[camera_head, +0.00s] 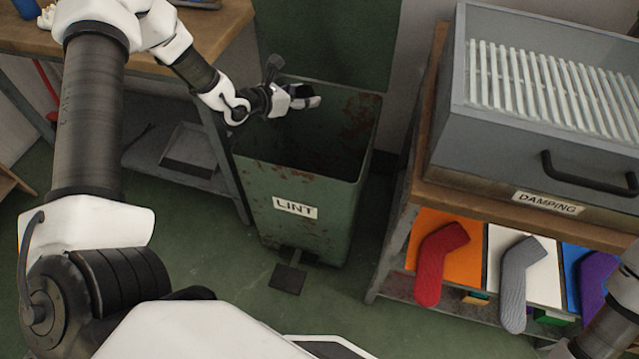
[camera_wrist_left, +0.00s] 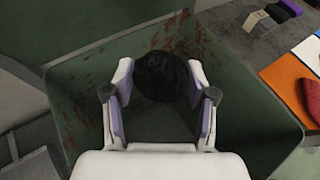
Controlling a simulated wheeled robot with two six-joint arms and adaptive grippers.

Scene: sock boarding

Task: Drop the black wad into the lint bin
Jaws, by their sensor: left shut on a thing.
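The lint bin (camera_head: 312,235) is a tall green, rust-stained box with a LINT label, standing open at the centre of the head view. My left gripper (camera_head: 303,97) is over the bin's mouth near its back left. In the left wrist view, the left gripper (camera_wrist_left: 160,88) is shut on the black wad (camera_wrist_left: 160,72), a dark crumpled ball between its pale fingers. The bin's inner wall (camera_wrist_left: 82,95) surrounds it in that view. The wad is hard to make out in the head view. My right gripper is not in view.
A green panel (camera_head: 335,40) stands upright behind the bin. A wooden-topped table (camera_head: 215,38) is close on the left. On the right, a bench carries a grey DAMPING box (camera_head: 500,140). Below it lie a red sock (camera_head: 437,262) and a grey sock (camera_head: 517,285).

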